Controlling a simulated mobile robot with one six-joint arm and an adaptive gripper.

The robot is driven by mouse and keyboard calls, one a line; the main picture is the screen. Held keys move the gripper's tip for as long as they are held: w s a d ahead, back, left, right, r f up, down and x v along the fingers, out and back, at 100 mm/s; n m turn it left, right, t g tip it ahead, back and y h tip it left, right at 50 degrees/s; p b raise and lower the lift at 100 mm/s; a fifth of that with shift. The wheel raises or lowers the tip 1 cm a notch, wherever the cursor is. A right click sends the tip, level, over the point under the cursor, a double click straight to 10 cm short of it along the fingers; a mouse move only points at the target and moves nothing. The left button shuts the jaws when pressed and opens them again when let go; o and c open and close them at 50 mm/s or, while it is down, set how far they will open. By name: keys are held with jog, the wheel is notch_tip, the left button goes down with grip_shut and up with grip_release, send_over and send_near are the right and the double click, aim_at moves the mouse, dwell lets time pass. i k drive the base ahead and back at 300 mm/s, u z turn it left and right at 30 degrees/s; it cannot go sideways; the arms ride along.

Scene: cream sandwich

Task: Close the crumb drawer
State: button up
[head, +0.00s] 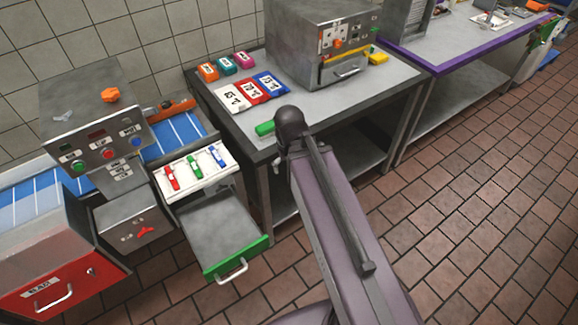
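A drawer with a green front (237,259) and a pale handle stands pulled out, below a white panel with red, green and blue levers. Its grey inside looks empty. I see no readable crumb label, so I cannot be sure that it is the crumb drawer. A red-fronted drawer (62,290) with a handle and a label is at the lower left. My arm rises from the bottom to a dark rounded joint in front of the table, right of the green-fronted drawer. I cannot make out my gripper.
A conveyor machine (102,130) with a blue belt and buttons stands at the left. A grey table (338,116) holds a metal oven (322,40), coloured cards and small blocks. A purple-edged table (445,40) is at the back right. The tiled floor at the right is clear.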

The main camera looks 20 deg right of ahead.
aim_at(219, 230)
jog(key=z, duration=0.3)
jog(key=k, duration=0.6)
jog(key=z, duration=0.5)
jog(key=k, duration=0.95)
jog(key=u, duration=0.75)
